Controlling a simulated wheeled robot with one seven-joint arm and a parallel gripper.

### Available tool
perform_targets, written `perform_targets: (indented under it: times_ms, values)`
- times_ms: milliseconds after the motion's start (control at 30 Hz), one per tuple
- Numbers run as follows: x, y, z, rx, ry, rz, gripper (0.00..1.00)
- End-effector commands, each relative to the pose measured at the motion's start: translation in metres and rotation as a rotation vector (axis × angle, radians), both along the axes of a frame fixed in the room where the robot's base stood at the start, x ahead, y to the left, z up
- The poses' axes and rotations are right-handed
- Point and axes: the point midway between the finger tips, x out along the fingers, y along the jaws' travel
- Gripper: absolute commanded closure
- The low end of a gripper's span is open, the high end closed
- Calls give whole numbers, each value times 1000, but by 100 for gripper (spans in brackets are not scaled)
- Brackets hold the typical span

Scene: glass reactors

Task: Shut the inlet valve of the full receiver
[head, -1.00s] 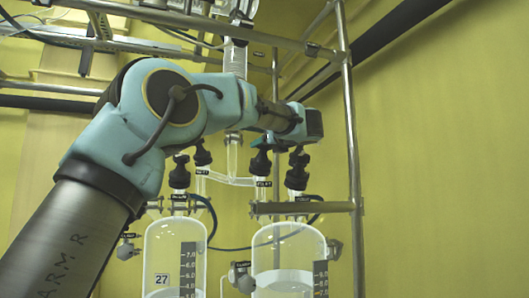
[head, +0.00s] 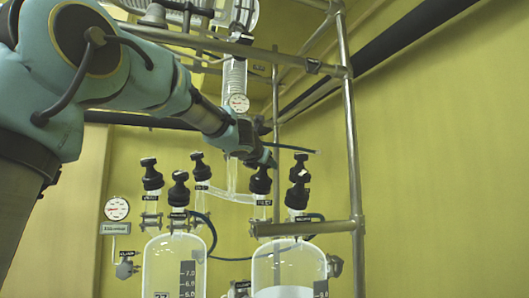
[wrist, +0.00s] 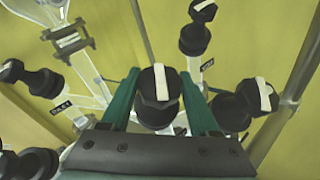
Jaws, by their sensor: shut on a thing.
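Two glass receivers show in the head view, the left one (head: 160,262) and the right one (head: 268,268). Pale liquid shows in the right one; both bottoms are cut off. A black valve knob (head: 260,181) with a small label below it stands above the right receiver, on the left of its valves. My gripper (head: 264,160) reaches down onto it. In the wrist view, my gripper (wrist: 160,92) is shut on this black knob (wrist: 158,112), one teal finger on each side. The knob's white bar (wrist: 160,80) points up the picture.
Another black valve (head: 298,192) stands close on the right, also beside the right finger in the wrist view (wrist: 232,112). More black valves (head: 178,190) stand at left. A metal frame post (head: 354,150) rises at right. A round gauge (head: 117,208) hangs at far left.

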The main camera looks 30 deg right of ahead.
Motion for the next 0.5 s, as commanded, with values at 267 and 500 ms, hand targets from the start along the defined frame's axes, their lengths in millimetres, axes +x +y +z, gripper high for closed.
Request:
perform_targets:
  times_ms: [267, 500]
  values:
    - [1, 1, 3, 40, -4, -70, 94]
    - [0, 0, 3, 72, -9, -125, 94]
